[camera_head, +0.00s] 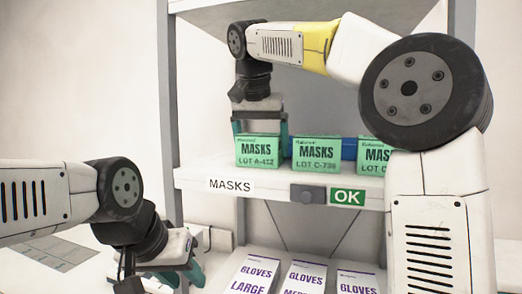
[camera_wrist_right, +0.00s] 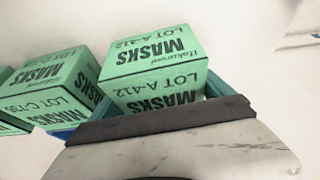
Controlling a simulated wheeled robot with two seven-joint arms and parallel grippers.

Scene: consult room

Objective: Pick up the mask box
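A green mask box marked LOT A-412 (camera_head: 258,151) stands at the left end of the upper shelf (camera_head: 255,190). My right gripper (camera_head: 260,130) points down over it, with one teal finger at each side. In the right wrist view the same box (camera_wrist_right: 155,65) lies between the fingers of the right gripper (camera_wrist_right: 165,115). The fingers look spread slightly wider than the box; contact is not clear. A second mask box marked LOT C-735 (camera_head: 316,153) stands to its right. A third (camera_head: 374,156) is partly hidden by my right arm. My left gripper (camera_head: 182,276) is low at left, empty, fingers apart.
Glove boxes (camera_head: 302,276) stand on the lower shelf. A MASKS label (camera_head: 231,185) and a green OK sign (camera_head: 347,197) are on the upper shelf's front edge. A grey upright (camera_head: 168,100) bounds the shelf at left. The second mask box is close beside the right gripper.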

